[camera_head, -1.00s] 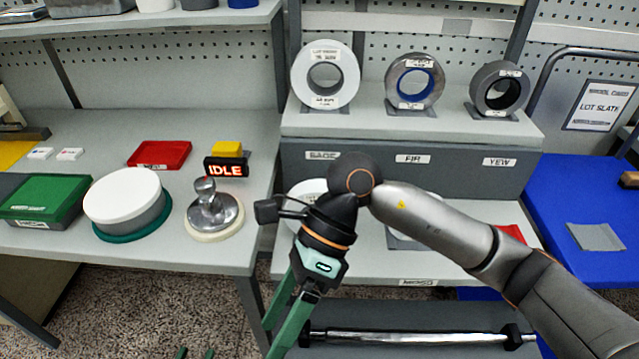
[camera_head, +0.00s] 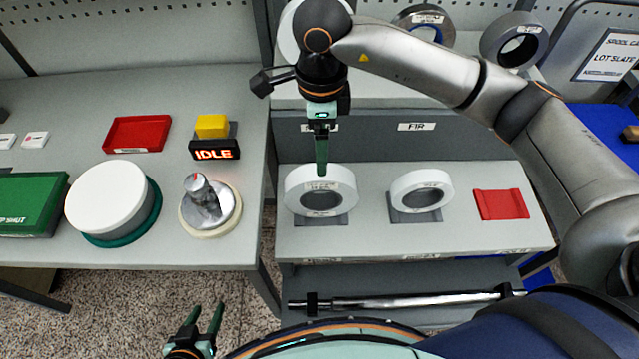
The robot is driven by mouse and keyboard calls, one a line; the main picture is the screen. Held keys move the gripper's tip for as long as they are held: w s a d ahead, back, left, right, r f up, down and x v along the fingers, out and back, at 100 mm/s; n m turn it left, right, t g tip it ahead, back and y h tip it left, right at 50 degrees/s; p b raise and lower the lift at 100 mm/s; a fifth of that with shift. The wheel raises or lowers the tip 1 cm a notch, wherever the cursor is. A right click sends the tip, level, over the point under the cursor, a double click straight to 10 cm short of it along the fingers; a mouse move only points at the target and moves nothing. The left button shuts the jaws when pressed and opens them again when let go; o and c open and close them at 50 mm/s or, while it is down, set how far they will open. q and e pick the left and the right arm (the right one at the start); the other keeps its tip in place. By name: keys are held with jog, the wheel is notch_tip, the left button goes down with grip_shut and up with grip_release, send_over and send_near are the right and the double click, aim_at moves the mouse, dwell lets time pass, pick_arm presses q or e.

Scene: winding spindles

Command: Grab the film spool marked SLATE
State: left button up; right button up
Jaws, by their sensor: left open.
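Two white spools stand on the lower shelf, the left one (camera_head: 345,205) and the right one (camera_head: 430,203). Their labels are too small to read. On the upper shelf are a grey spool (camera_head: 490,42), a silver spool (camera_head: 447,30), and a white spool (camera_head: 288,38) largely hidden behind my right arm. I cannot tell which spool is marked SLATE. My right gripper (camera_head: 321,165) points down at the left lower spool's back rim; its fingers are seen edge-on, and contact is unclear. My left gripper (camera_head: 207,320) is open and empty at the bottom, below the bench.
A LOT SLATE sign (camera_head: 610,55) hangs at right. A red tray (camera_head: 500,204) lies on the lower shelf, with a metal bar (camera_head: 410,301) below. The left bench holds a white disc (camera_head: 105,200), a metal knob device (camera_head: 210,210), an IDLE display (camera_head: 214,150) and a red tray (camera_head: 137,134).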

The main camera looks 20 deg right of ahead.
notch_tip(320, 180, down, 3)
jog(key=shift+f, duration=0.15)
jog(key=f, duration=0.2)
jog(key=s+f+p, duration=0.1)
jog(key=f, duration=0.1)
jog(key=shift+w+f, duration=0.1)
jog(key=shift+f, duration=0.6)
grip_shut()
jog(key=shift+a+r, duration=0.1)
jog(key=shift+r, duration=0.05)
dwell(0.6)
